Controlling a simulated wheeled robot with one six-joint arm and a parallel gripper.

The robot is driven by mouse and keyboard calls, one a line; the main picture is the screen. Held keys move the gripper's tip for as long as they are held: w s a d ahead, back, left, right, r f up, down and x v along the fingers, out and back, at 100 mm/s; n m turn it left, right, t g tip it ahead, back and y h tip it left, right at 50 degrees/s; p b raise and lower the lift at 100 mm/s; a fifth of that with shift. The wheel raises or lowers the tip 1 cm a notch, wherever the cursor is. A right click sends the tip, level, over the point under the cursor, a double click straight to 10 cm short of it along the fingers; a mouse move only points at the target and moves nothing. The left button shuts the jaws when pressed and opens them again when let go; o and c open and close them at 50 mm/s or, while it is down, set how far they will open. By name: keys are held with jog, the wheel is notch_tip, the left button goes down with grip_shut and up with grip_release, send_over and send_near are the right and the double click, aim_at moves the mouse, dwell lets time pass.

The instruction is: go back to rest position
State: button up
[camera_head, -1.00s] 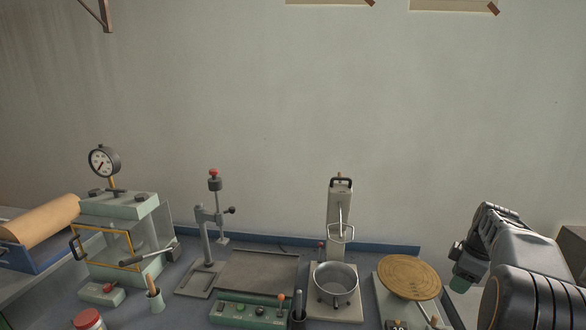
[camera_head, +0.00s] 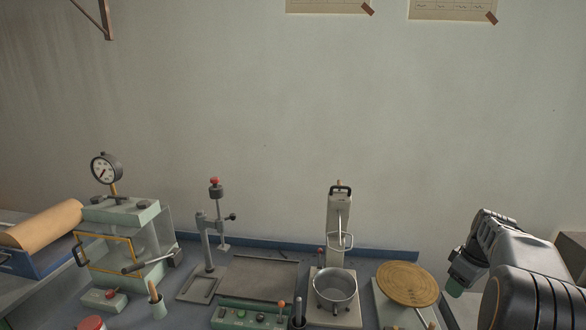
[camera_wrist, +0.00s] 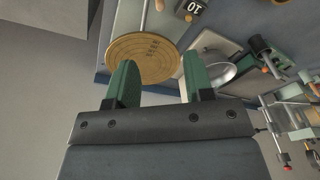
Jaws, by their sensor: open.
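My gripper shows in the wrist view (camera_wrist: 158,84) with its two green fingers spread apart and nothing between them. Beyond the fingertips is a round tan disc (camera_wrist: 145,58) with markings on it. In the head view my arm is at the right, folded, with a green finger (camera_head: 454,287) showing at its end. The gripper is to the right of the round disc (camera_head: 408,283) and apart from it.
The bench holds a metal pot (camera_head: 335,287) on a stand, a green control box (camera_head: 250,314), a lever press (camera_head: 209,240), a pale green chamber (camera_head: 120,211) with a gauge, and a paper roll (camera_head: 42,226). A brown box (camera_head: 572,255) stands at the far right.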

jog(key=s+a+m+t, duration=0.1)
jog(key=s+a+m, duration=0.1)
jog(key=s+a, duration=0.3)
jog(key=s+a+r+m+t, duration=0.1)
jog(key=s+a, duration=0.5)
jog(key=a, duration=0.6)
jog(key=s+a+r+m+t+h, duration=0.1)
jog(key=s+a+m, duration=0.1)
jog(key=s+a, duration=0.3)
jog(key=a, duration=0.3)
jog(key=shift+s+a+m, duration=0.2)
jog(key=shift+m, duration=0.2)
jog(key=shift+c, duration=0.5)
jog(key=shift+a, duration=0.2)
